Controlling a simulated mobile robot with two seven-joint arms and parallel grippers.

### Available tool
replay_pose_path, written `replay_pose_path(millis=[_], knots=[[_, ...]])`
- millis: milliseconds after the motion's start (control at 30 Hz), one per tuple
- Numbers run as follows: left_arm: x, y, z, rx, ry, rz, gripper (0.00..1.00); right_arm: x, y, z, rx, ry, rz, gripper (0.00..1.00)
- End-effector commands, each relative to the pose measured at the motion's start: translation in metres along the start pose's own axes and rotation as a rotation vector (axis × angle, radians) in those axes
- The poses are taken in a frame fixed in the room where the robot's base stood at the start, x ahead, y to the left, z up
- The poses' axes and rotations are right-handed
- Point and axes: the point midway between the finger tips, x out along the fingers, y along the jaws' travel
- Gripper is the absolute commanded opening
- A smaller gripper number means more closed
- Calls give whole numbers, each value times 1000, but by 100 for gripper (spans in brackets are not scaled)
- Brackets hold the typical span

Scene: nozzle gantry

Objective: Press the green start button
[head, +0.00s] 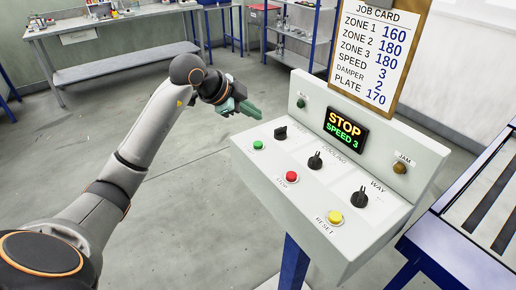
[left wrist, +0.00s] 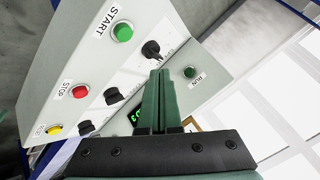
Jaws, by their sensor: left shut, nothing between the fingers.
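The green start button (head: 258,145) sits at the left end of the sloped control panel (head: 310,235). In the left wrist view the green button (left wrist: 123,32) has the label START beside it. My left gripper (head: 256,114) is shut and empty, above and behind the button in the head view, apart from it. Its green fingers (left wrist: 158,100) are pressed together in the left wrist view, pointing toward the panel. The display (head: 346,127) reads STOP and SPEED 3. My right gripper is not in view.
The panel also carries a red STOP button (head: 292,177), a yellow RESET button (head: 335,217), black knobs (head: 315,160), a green RUN lamp (head: 301,102) and an amber JAM lamp (head: 399,168). A job card (head: 378,50) stands behind. A blue-framed conveyor (head: 463,245) is at the right.

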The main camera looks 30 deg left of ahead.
Motion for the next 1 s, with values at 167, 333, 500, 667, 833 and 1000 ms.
replay_pose_path(millis=[167, 333, 500, 667, 833, 1000], knots=[[24, 18, 18, 0, 0, 1, 0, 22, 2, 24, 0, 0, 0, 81], [37, 27, 27, 0, -1, 2, 0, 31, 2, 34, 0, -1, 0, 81], [42, 31, 31, 1, 0, 0, 0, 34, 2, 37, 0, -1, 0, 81], [42, 30, 30, 1, 0, 0, 0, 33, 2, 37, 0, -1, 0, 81], [42, 30, 30, 1, 0, 0, 0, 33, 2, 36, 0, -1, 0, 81], [42, 30, 30, 1, 0, 0, 0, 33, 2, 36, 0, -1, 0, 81]])
